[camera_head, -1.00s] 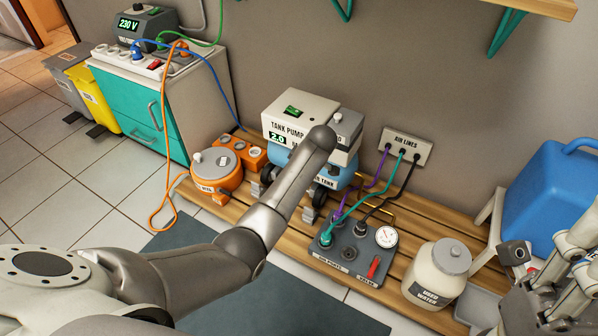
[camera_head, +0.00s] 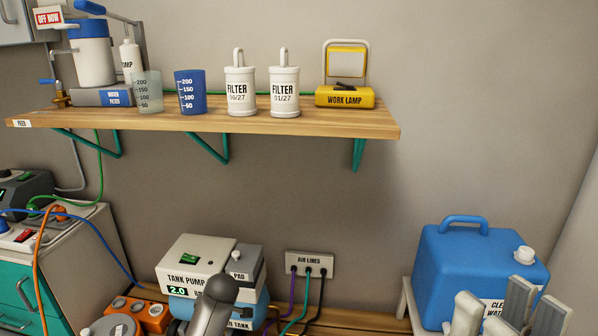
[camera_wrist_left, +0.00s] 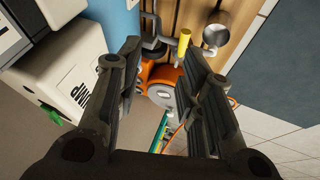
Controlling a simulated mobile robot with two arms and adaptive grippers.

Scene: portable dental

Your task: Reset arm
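In the left wrist view my left gripper (camera_wrist_left: 160,80) has its two dark fingers apart with nothing held between them. Past the fingers lie an orange round device, a yellow-handled part and wooden slats. In the head view part of my left arm shows at the bottom, in front of the tank pump (camera_head: 195,262); the left gripper itself is not seen there.
A wooden shelf (camera_head: 280,124) on the wall bears two white filter canisters (camera_head: 240,92), a blue measuring cup (camera_head: 190,92) and a yellow work lamp (camera_head: 345,97). The air lines plate (camera_head: 310,263) with three hoses is on the wall. The wall between shelf and pump is bare.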

